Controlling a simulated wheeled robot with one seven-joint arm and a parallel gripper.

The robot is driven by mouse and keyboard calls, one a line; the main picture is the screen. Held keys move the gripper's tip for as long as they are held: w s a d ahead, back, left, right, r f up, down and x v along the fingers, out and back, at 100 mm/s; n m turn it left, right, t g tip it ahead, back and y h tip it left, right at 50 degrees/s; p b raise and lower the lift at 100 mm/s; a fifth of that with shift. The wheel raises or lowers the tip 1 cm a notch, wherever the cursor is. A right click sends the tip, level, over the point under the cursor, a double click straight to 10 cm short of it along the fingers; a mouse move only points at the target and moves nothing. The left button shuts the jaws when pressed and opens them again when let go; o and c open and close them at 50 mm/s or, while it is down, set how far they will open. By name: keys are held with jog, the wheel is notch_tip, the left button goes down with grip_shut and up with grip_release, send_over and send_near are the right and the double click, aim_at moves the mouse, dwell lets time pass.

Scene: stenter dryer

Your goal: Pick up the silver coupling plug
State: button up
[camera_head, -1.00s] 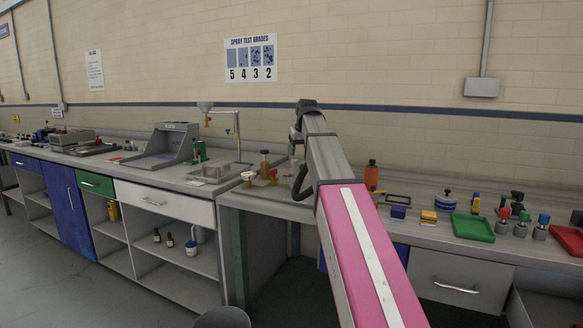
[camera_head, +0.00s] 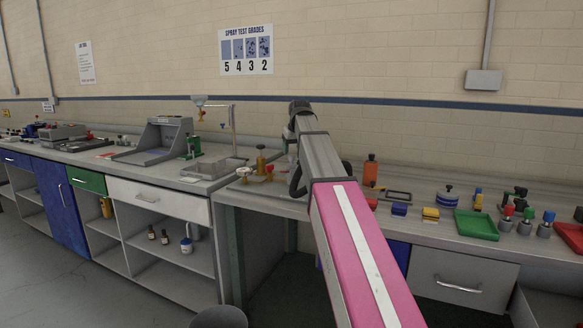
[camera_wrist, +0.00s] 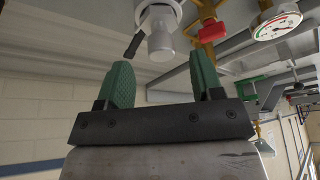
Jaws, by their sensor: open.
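A silver-grey cylindrical fitting, which looks like the silver coupling plug (camera_wrist: 161,42), shows at the top of the wrist view. A short black bar lies close beside it. My gripper (camera_wrist: 161,76) is open with two green fingers, and nothing is between them. The fitting appears beyond the fingertips, roughly in line with the gap and apart from both fingers. In the head view my arm reaches over the bench and hides the plug and my fingers.
A brass valve with a red knob (camera_wrist: 211,31) and a round gauge (camera_wrist: 276,22) are close right of the fitting. On the bench (camera_head: 410,225) stand an orange bottle (camera_head: 370,171), a green tray (camera_head: 476,224) and several small fittings. A grey bin (camera_head: 218,318) is below.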

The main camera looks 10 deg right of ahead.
aim_at(291, 156)
jog(key=x, duration=0.4)
jog(key=shift+a, duration=0.1)
jog(key=c, duration=1.1)
jog(key=shift+r, duration=0.1)
